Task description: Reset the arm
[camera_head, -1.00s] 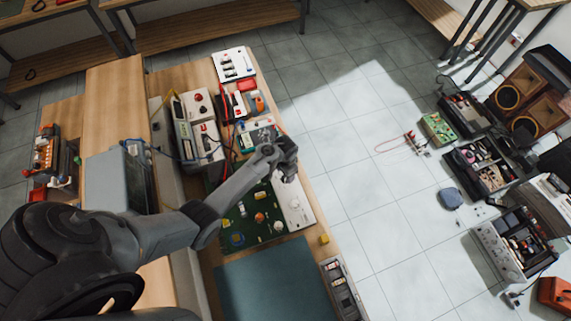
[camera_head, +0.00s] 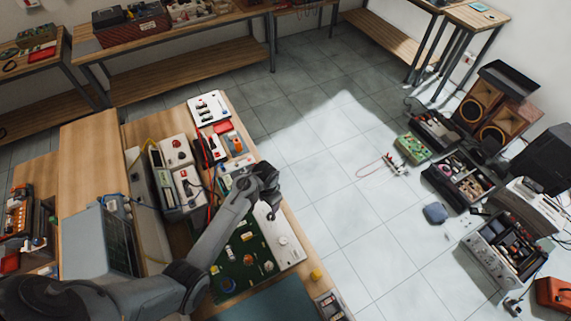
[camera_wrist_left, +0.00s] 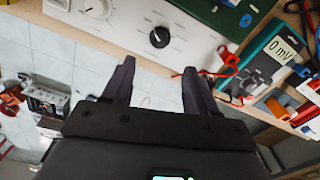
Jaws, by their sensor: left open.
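My left gripper (camera_head: 268,198) is over the workbench, above the white panel with knobs (camera_head: 284,240) and beside the green circuit board (camera_head: 246,262). In the left wrist view my left gripper (camera_wrist_left: 159,68) has its two dark fingers apart, with nothing between them. The white panel (camera_wrist_left: 188,42) and its black knob lie beyond the fingertips, and the green board (camera_wrist_left: 205,10) shows at the top. My left arm comes in from the lower left of the head view and hides part of the bench. My right gripper is in neither view.
The bench also holds a teal meter reading 0 mV (camera_wrist_left: 272,58), grey instruments with red knobs (camera_head: 178,152) and a white board (camera_head: 209,108). Speakers (camera_head: 494,112), an open amplifier (camera_head: 500,247) and an organiser (camera_head: 462,184) stand on the floor at right.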

